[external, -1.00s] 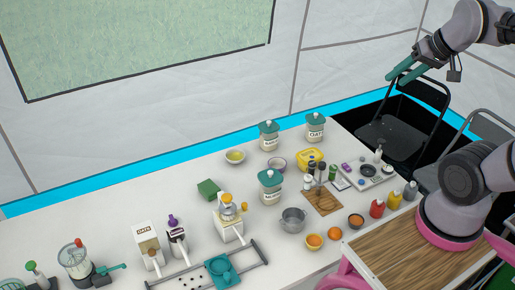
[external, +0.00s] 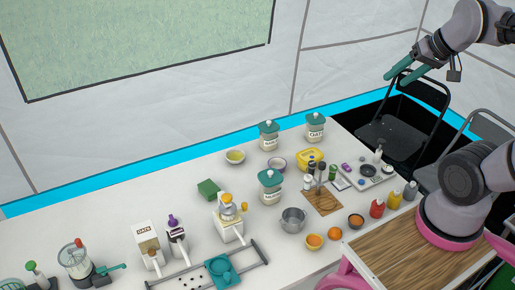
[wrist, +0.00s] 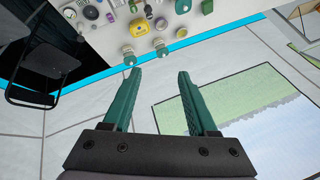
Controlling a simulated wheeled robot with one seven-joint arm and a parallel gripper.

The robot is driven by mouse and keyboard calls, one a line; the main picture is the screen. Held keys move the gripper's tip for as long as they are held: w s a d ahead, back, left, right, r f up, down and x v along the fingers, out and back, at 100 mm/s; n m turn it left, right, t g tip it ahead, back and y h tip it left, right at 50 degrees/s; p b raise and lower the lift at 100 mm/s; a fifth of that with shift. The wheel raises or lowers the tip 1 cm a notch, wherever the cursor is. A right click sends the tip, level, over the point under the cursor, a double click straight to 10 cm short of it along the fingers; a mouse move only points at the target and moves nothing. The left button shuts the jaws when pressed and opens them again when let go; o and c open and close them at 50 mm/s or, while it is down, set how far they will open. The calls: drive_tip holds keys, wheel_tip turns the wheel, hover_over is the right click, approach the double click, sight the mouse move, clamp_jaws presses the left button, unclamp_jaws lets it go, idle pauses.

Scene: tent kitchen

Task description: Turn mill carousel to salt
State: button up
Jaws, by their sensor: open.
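A cluster of small dark-topped mills (external: 320,172) stands by a brown wooden board (external: 323,205) on the right half of the white table. It looks like the mill carousel, but it is too small to read any salt label or tell which way it faces. My gripper (external: 395,79) is up in the air at the upper right, well away from the mills. In the wrist view its two teal fingers (wrist: 159,75) are spread apart with nothing between them. The table's things show small at the top of that view.
Dispensers (external: 148,245) stand at the left. A black chair (external: 395,137) is below my gripper.

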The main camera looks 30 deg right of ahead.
drive_tip(key=w+a+f+m+g+y, duration=0.2)
drive_tip(key=w+f+m+g+y, duration=0.15)
drive_tip(key=w+f+m, duration=0.2)
drive_tip(key=m+g+h, duration=0.4)
drive_tip(key=m+h, duration=0.2)
drive_tip(key=m, duration=1.1)
approach(323, 163)
drive_tip(key=shift+y, duration=0.25)
wheel_tip(323, 163, down, 9)
drive_tip(key=shift+s+d+f, duration=0.1)
drive_tip(key=shift+s, duration=0.05)
clamp_jaws()
